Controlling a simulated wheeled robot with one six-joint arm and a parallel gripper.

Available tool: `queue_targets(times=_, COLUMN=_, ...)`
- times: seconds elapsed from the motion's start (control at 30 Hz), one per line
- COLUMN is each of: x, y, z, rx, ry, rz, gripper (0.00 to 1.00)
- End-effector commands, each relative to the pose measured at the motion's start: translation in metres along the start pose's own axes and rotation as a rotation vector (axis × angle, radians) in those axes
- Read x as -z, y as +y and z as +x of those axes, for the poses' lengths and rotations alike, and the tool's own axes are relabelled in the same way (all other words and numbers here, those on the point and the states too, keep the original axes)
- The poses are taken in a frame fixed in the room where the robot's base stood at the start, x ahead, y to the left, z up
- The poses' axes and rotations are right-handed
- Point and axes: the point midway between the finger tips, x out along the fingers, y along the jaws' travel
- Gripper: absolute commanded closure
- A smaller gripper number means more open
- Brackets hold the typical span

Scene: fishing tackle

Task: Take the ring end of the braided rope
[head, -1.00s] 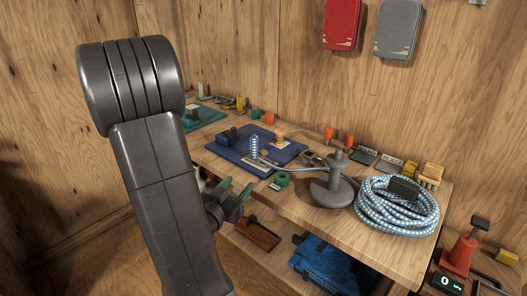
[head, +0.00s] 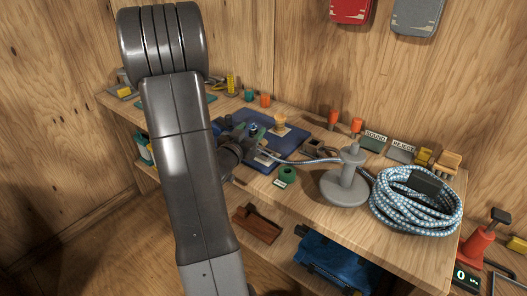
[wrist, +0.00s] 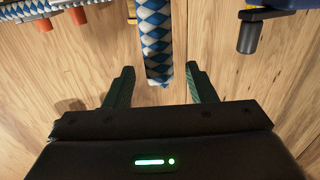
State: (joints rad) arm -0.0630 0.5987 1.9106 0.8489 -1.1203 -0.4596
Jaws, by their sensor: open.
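The blue-and-white braided rope lies mostly in a coil (head: 415,203) at the right of the bench in the head view. Its free part runs left past a grey post (head: 345,182) to a blue mat (head: 287,138). My gripper (head: 256,134) is over that mat at the rope's end, which is largely hidden there by my arm. In the wrist view a thick braided rope section (wrist: 157,38) reaches down between the green fingers of my open gripper (wrist: 160,70), with a gap on both sides. I cannot make out a ring.
A green tape roll (head: 286,173) stands by the bench's front edge. Orange floats (head: 334,118) and small labelled plates (head: 401,150) line the back. A blue bag (head: 335,262) and a brown tray (head: 257,224) sit on the lower shelf.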

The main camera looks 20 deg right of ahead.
Motion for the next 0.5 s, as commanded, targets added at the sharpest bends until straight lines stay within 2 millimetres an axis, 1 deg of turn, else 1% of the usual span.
queue_targets(times=0.03, x=-0.001, y=0.001, z=0.008, rx=-0.003, ry=0.0, rz=0.0, gripper=0.49)
queue_targets(times=0.13, x=-0.001, y=0.001, z=0.017, rx=-0.002, ry=0.0, rz=0.001, gripper=0.49)
queue_targets(times=0.23, x=-0.001, y=0.001, z=0.02, rx=-0.001, ry=-0.001, rz=0.0, gripper=0.49)
queue_targets(times=0.4, x=-0.001, y=0.0, z=0.019, rx=0.0, ry=-0.001, rz=0.0, gripper=0.49)
queue_targets(times=0.47, x=-0.001, y=0.0, z=0.019, rx=0.0, ry=-0.001, rz=0.0, gripper=0.61)
queue_targets(times=0.5, x=-0.001, y=0.0, z=0.019, rx=0.0, ry=-0.001, rz=0.0, gripper=0.69)
